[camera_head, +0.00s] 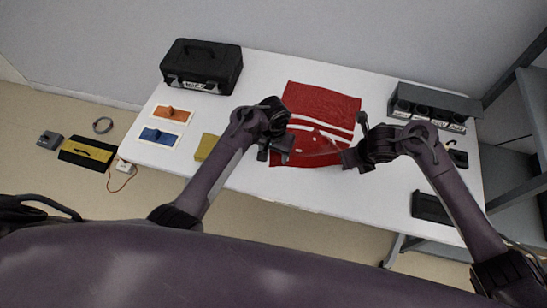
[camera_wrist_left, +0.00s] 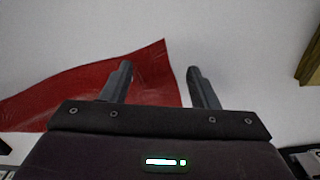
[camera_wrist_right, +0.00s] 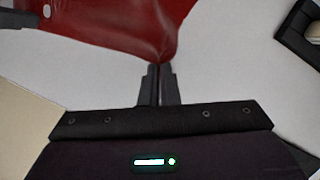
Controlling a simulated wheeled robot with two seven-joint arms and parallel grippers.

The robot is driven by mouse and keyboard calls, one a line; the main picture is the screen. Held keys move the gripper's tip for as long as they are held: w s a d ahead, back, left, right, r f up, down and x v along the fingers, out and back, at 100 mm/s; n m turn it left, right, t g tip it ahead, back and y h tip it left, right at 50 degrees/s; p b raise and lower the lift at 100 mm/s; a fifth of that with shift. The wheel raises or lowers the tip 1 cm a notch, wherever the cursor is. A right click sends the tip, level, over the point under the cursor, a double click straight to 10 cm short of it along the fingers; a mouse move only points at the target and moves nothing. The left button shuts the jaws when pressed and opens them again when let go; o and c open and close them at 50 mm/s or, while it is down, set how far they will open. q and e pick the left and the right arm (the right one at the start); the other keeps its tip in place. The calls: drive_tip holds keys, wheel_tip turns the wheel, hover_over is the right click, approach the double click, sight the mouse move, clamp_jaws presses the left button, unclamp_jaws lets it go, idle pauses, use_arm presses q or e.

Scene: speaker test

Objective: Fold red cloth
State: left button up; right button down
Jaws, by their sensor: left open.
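The red cloth (camera_head: 325,99) with white stripes lies on the middle of the white table, its near part bunched and partly hidden by my grippers. My left gripper (camera_head: 276,153) is open at the cloth's near left side. In the left wrist view, the red cloth (camera_wrist_left: 85,88) reaches in from the left and its end shows between the spread fingers (camera_wrist_left: 160,75). My right gripper (camera_head: 347,158) is at the cloth's near right side. In the right wrist view its fingers (camera_wrist_right: 159,72) are closed together on a gathered corner of the red cloth (camera_wrist_right: 135,25).
A black toolbox (camera_head: 202,66) stands at the back left. Orange (camera_head: 172,113) and blue (camera_head: 158,137) pieces and a yellow block (camera_head: 206,147) lie at the left. A dark rack (camera_head: 432,107) stands at the back right, and a black tray (camera_head: 430,207) lies near the front right.

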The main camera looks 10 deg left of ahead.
use_arm(q)
drive_tip(key=shift+f, duration=0.4)
drive_tip(key=shift+s, duration=0.1)
drive_tip(key=shift+c, duration=0.5)
drive_tip(key=shift+a+f, duration=0.1)
drive_tip(key=shift+a, duration=0.05)
clamp_jaws()
drive_tip(key=shift+r, duration=2.55)
